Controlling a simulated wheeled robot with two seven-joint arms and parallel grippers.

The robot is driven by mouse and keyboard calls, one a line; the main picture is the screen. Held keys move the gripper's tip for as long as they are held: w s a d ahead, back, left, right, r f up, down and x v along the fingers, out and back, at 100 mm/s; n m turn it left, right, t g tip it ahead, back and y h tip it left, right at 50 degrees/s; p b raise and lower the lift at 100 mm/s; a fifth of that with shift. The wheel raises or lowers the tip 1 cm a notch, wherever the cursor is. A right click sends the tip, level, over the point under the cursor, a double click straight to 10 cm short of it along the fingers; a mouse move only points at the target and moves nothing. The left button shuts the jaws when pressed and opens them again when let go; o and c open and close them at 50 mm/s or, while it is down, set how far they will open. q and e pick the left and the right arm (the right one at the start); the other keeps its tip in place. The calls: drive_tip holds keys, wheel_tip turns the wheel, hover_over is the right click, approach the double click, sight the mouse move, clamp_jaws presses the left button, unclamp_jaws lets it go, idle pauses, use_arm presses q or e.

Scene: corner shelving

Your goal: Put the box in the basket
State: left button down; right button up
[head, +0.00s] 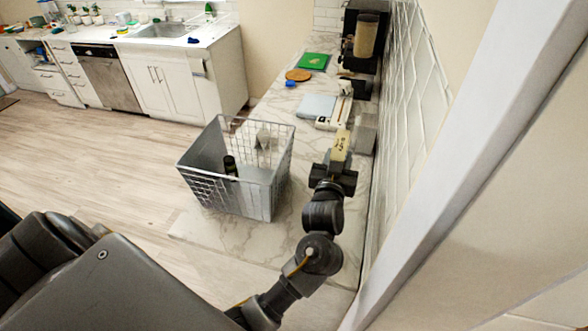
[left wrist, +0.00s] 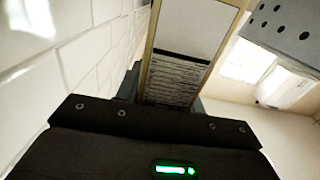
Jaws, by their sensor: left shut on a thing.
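A wire basket (head: 278,180) stands on the marble counter, left of my left gripper. A dark bottle (head: 230,166) and a pale item show inside it. My left gripper (head: 337,165) is shut on a narrow yellowish box (head: 341,146), to the right of the basket and close to the tiled wall. The box points away from the gripper and is outside the basket. In the left wrist view the box (left wrist: 180,60) shows its printed face and pale edges, rising from between the jaws. My right gripper is not in view.
The tiled wall (head: 407,120) runs close along the right. Behind the box on the counter (head: 275,100) are a grey-and-white item (head: 320,108), a green board (head: 313,61), a round brown mat (head: 298,75) and a coffee maker (head: 365,35). Counter in front of the basket is bare.

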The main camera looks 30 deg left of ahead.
use_arm(q)
drive_tip(key=shift+s+a+r, duration=0.1)
drive_tip(key=shift+s+a, duration=0.05)
drive_tip(key=shift+a, duration=0.3)
drive_tip(key=w+a+f+b, duration=0.7)
drive_tip(key=a+f+b, duration=0.3)
drive_tip(key=f+b, duration=0.2)
drive_tip(key=shift+w+a+f+b, duration=0.35)
drive_tip(key=shift+a+f+b, duration=0.05)
drive_tip(key=shift+b, duration=0.65)
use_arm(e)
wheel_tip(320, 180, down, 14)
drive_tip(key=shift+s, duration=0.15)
